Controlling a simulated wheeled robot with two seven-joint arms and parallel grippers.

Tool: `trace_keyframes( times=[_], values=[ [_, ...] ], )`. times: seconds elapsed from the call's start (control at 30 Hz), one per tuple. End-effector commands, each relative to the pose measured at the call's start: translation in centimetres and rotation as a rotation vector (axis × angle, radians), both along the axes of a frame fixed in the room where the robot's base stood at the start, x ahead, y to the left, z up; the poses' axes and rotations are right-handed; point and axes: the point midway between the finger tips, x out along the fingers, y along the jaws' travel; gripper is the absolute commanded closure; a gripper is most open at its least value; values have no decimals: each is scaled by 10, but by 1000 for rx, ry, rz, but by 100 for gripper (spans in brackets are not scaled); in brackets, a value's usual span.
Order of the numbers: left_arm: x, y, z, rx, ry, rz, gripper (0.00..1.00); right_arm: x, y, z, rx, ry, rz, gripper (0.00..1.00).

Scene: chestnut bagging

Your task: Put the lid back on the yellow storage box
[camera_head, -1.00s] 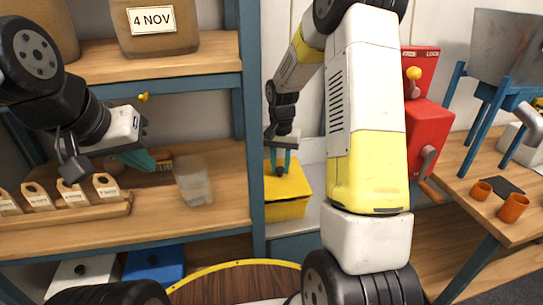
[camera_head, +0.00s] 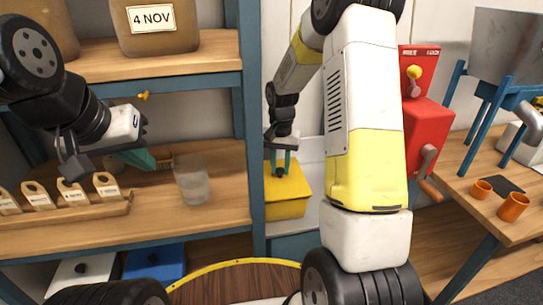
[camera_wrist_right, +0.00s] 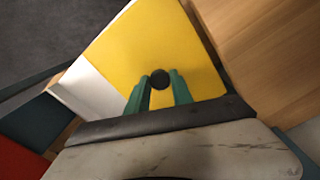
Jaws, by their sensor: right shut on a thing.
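The yellow storage box (camera_head: 287,209) stands behind my right arm, just right of the shelf post. Its yellow lid (camera_head: 296,184) lies over the top of the box, with no clear gap visible between them. My right gripper (camera_head: 281,172) points down at the lid. In the right wrist view, its teal fingers are closed around the lid's round black knob (camera_wrist_right: 159,79), with the flat yellow lid (camera_wrist_right: 135,48) below. My left gripper (camera_head: 148,160) is over the wooden shelf, away from the box. Its finger spacing is unclear from this angle.
A clear cup (camera_head: 192,181) and a rack with several labelled tags (camera_head: 70,212) are on the shelf (camera_head: 215,217). White and blue lidded boxes (camera_head: 154,263) sit below. A red machine (camera_head: 424,125) stands right of my right arm; orange cups (camera_head: 513,207) are on the right table.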

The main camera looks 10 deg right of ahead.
Motion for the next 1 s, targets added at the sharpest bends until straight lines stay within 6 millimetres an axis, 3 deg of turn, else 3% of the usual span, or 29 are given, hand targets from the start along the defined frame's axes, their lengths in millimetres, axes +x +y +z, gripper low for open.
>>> trace_keyframes(
  times=[1.0],
  values=[
    [0,0,0,0,0,0,100,0,0,-6,0,0,0,100]
  ],
)
